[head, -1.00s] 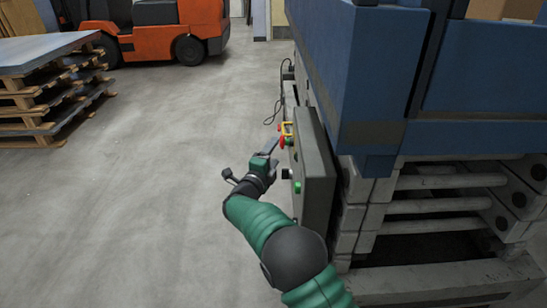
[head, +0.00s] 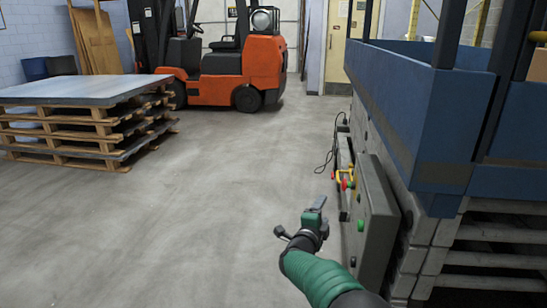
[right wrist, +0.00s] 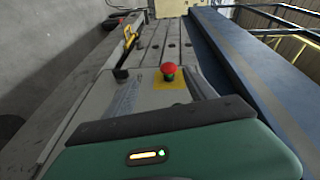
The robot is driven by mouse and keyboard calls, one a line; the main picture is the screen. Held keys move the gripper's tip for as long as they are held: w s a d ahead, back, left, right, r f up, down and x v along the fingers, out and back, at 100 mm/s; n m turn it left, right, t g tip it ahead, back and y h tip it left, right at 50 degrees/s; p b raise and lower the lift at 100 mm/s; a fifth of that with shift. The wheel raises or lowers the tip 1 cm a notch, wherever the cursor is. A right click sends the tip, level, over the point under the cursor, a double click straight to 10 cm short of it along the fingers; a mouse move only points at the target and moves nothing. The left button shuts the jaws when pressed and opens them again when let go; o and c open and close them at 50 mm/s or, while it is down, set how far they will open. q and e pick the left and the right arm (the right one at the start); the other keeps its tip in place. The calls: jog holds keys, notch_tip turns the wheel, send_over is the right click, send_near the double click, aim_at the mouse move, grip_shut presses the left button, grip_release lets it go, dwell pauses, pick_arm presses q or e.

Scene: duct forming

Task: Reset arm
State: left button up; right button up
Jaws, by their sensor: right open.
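My right gripper (head: 316,212) is at the end of a green-sleeved arm from the bottom right in the head view. It is open and empty, in front of the grey control box (head: 377,225) and apart from it. The box has a green button (head: 360,225). A red button (head: 345,185) with a yellow guard sits just beyond it. In the right wrist view a red mushroom button (right wrist: 168,70) on a yellow plate shows ahead of the green gripper body. My left gripper is not in view.
A blue-walled machine (head: 420,105) stands on the right. An orange forklift (head: 245,70) stands at the back. Stacked wooden pallets with a grey sheet on top (head: 85,88) are on the left. A black cable (head: 328,155) hangs by the machine. The concrete floor between is clear.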

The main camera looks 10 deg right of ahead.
jog(key=s+a+f+n+g+y, duration=0.1)
jog(key=s+f+n+g+y, duration=0.3)
jog(key=s+n, duration=0.7)
jog(key=s+a+f+n+g+y+p, duration=0.15)
jog(key=s+f+n+g, duration=0.4)
jog(key=s, duration=1.25)
jog(key=s+a+f+n+g+y+b, duration=0.1)
jog(key=s+f+n+g+y, duration=0.2)
jog(key=s+f+n, duration=0.75)
jog(key=s+r+m+p, duration=0.3)
jog(key=r+m+p, duration=0.1)
jog(key=r+p, duration=3.2)
notch_tip(320, 180, up, 3)
jog(key=shift+d+r+m, duration=0.15)
jog(key=shift+d+m, duration=0.1)
jog(key=shift+m, duration=0.05)
jog(key=shift+c, duration=0.5)
